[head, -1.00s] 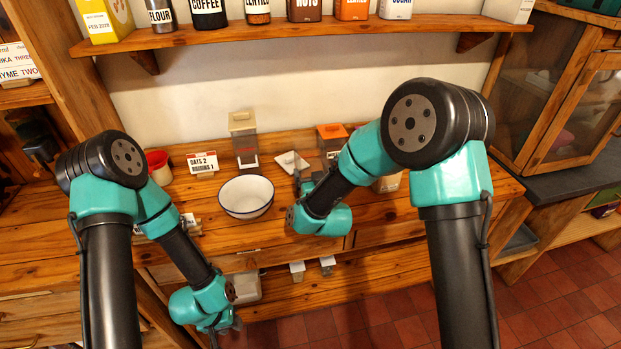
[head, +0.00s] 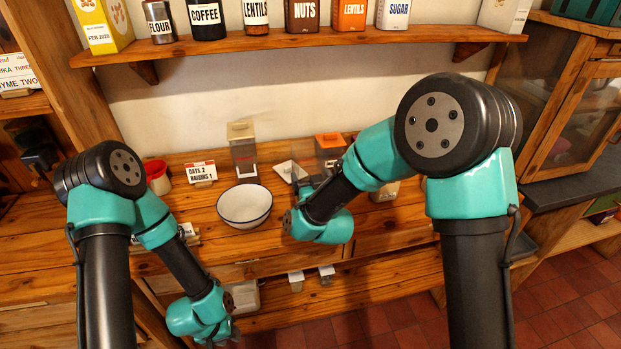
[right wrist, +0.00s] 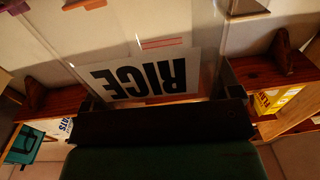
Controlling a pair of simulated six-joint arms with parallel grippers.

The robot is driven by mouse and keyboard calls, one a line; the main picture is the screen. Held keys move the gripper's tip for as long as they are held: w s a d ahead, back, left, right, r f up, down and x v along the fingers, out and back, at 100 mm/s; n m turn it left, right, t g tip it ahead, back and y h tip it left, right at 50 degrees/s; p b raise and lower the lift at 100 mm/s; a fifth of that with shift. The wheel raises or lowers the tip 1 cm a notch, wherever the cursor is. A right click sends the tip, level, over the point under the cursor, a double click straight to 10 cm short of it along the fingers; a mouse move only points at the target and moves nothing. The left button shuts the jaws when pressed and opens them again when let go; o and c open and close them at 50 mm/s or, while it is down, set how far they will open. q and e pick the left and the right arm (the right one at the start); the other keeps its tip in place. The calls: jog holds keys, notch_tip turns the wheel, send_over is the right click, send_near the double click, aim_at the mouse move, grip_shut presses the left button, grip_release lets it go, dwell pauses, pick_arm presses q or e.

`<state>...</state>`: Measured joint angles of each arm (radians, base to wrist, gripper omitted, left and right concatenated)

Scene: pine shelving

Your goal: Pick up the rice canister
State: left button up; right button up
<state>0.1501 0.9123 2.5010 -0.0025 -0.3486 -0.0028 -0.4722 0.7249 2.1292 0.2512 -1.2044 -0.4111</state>
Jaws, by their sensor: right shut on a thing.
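The rice canister (right wrist: 130,38) fills the middle of the right wrist view, a clear-walled container with a white label reading RICE, upside down in the picture. My right gripper (right wrist: 162,98) is shut on it, with a dark finger on either side. In the head view my right arm hides most of this gripper and I cannot make the canister out clearly. My left gripper (head: 224,334) hangs low in front of the lower shelf, apart from the canister. Its fingers are too small and turned away to tell their opening.
A white enamel bowl (head: 245,205) stands on the counter left of my right gripper. Behind it are a clear beige-lidded canister (head: 243,150), an orange-lidded one (head: 331,143), a card (head: 201,172) and a red cup (head: 157,178). The upper shelf (head: 300,43) holds several labelled containers.

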jog(key=s+r, duration=0.1)
jog(key=s, duration=1.2)
jog(key=shift+s+a+r, duration=0.15)
jog(key=shift+s+r, duration=0.05)
jog(key=shift+s, duration=0.2)
jog(key=d+f+x, duration=0.1)
jog(key=d+x, duration=0.2)
jog(key=x, duration=1.3)
jog(key=shift+w, duration=0.45)
jog(key=shift+a, duration=0.15)
jog(key=a+n, duration=0.1)
jog(key=a+f+n, duration=0.1)
jog(key=s+a+n, duration=0.1)
jog(key=n, duration=0.1)
jog(key=shift+a+f, duration=0.15)
jog(key=shift+a, duration=0.05)
